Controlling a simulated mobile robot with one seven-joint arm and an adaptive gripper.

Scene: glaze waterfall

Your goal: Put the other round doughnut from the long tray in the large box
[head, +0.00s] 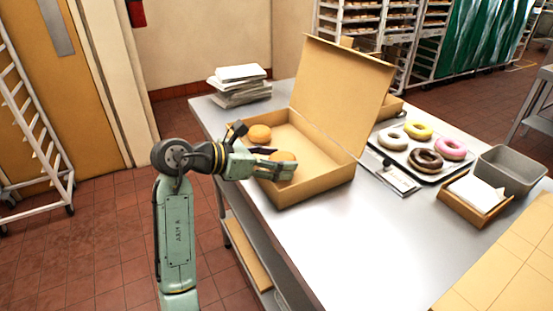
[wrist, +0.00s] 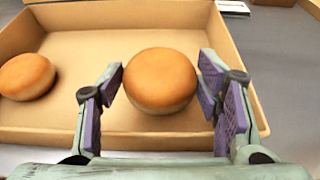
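The large box (head: 326,180) is open cardboard on the metal table, its lid raised. Two plain round doughnuts lie inside. One doughnut (head: 259,133) is toward the back left, and it shows at the left in the wrist view (wrist: 27,77). The other doughnut (wrist: 160,78) is between the fingers of my gripper (wrist: 162,82), with a narrow gap at each side. In the head view my gripper (head: 288,165) is low over the box and partly hides this doughnut. The tray (head: 432,178) right of the box holds only ring doughnuts, in white, yellow, pink and chocolate.
The raised lid (head: 342,95) stands between the box and the tray. A stack of flat white items (head: 240,75) is at the table's far left corner. A grey bin (head: 510,170) and a napkin box (head: 474,197) are at the right. The near tabletop is clear.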

